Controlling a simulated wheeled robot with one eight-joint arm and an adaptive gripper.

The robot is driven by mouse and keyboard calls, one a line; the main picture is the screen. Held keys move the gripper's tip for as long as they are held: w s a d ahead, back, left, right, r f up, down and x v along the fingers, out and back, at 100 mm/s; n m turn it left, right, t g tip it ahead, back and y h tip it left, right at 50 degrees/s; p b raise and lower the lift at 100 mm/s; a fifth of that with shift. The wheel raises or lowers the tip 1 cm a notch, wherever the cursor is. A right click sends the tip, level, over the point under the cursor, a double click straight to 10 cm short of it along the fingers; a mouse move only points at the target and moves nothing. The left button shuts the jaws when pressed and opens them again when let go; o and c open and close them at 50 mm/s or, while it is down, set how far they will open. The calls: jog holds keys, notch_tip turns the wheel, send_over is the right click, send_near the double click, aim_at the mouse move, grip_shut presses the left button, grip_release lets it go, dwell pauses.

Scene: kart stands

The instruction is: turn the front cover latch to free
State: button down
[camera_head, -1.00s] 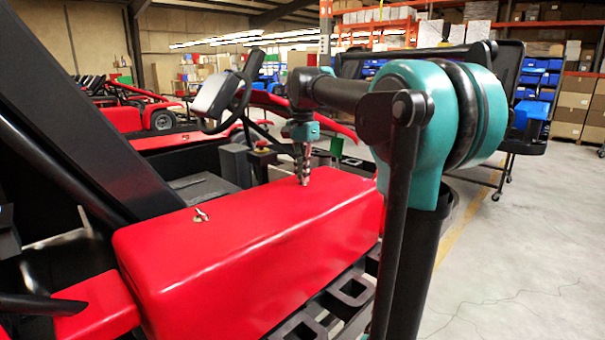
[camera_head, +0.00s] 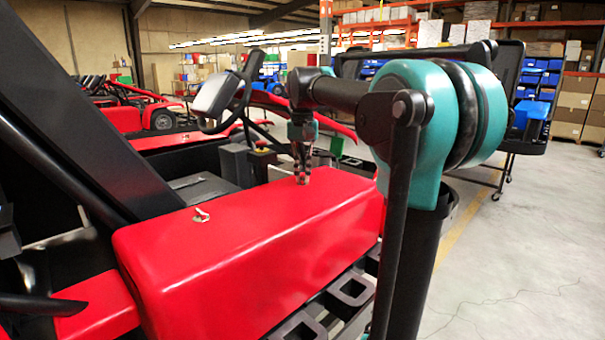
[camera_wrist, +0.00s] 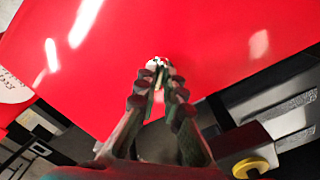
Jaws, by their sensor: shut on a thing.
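The red cover (camera_head: 255,235) is a long box with a smooth top. One small metal latch (camera_head: 202,214) stands on its top towards the left, clear of my gripper. My gripper (camera_head: 302,180) points down at the far right end of the cover top. In the wrist view my gripper (camera_wrist: 160,84) has its ridged fingertips closed on a second small metal latch (camera_wrist: 157,63). The fingers hide most of this latch, so its exact angle is hard to tell. I cannot tell which of the two is the front one by any label.
A yellow-ringed round button (camera_head: 262,151) stands just behind the cover, near my gripper. It also shows in the wrist view (camera_wrist: 250,167). A steering wheel (camera_head: 232,100) rises farther back. Black frame bars (camera_head: 350,292) run along the cover's near side. Open floor lies at right.

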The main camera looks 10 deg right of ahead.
aim_at(303, 177)
jog(key=n, duration=0.4)
jog(key=shift+n, duration=2.6)
jog(key=c, duration=1.6)
grip_release()
jog(key=shift+c, duration=0.2)
jog(key=shift+r, duration=0.15)
notch_tip(303, 177, up, 12)
